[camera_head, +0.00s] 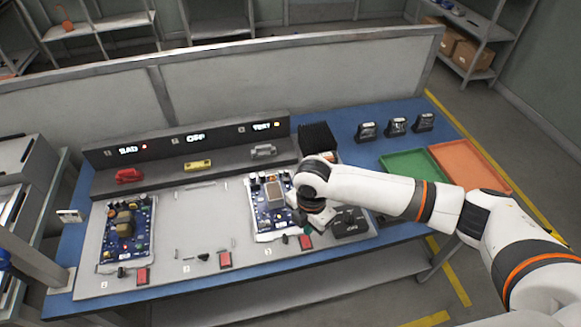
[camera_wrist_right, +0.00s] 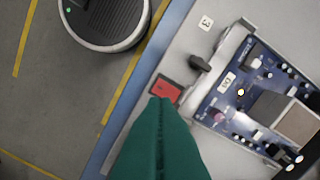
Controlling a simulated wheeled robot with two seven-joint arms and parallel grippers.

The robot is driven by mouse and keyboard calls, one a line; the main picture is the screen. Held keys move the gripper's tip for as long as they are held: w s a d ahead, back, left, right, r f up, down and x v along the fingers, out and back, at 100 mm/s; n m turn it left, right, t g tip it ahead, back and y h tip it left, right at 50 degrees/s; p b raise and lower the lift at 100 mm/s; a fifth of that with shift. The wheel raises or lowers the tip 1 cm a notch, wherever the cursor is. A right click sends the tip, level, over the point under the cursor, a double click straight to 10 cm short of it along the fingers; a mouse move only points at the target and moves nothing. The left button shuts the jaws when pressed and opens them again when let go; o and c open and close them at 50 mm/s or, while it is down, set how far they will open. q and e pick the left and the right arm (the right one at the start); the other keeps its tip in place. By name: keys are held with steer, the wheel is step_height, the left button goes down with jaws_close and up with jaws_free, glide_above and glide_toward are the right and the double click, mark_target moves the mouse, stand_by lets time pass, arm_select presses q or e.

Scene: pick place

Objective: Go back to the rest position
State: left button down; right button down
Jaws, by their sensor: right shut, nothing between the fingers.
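My right arm reaches in from the right in the head view. Its gripper (camera_head: 296,236) is over the front right part of the grey work panel (camera_head: 215,228), close to a red button (camera_head: 306,242). In the right wrist view the green fingers (camera_wrist_right: 161,112) are together with nothing between them. Their tips appear just beside or over the red button (camera_wrist_right: 165,89); whether they touch it I cannot tell. The right circuit board (camera_head: 262,217) lies beside the gripper, partly hidden by my wrist. My left gripper is not in view.
Another circuit board (camera_head: 127,229) lies at the panel's left, with a middle red button (camera_head: 225,260) between. A green tray (camera_head: 411,163) and an orange tray (camera_head: 470,165) are at the right. Behind the panel stands a dark console (camera_head: 185,140) with lit displays.

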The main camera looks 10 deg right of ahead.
steer(key=s+a+r+m+t+y, duration=0.15)
steer(key=s+a+m+y, duration=0.25)
steer(key=s+a+m, duration=0.5)
steer(key=s+d+m+t+h, duration=0.1)
steer(key=s+d+m+h, duration=0.1)
steer(key=s+d+m, duration=0.5)
steer(key=s+d+m+t+h, duration=0.1)
steer(key=s+d+m+h, duration=0.1)
steer(key=s+d+m, duration=0.5)
step_height(320, 180, down, 26)
steer(key=w+d+g, duration=0.1)
steer(key=w+d, duration=0.1)
steer(key=s+d+f+n+g+b, duration=0.1)
steer(key=s+d+f, duration=0.2)
steer(key=s+f, duration=1.3)
steer(key=shift+s+f, duration=0.4)
steer(key=shift+f, duration=0.05)
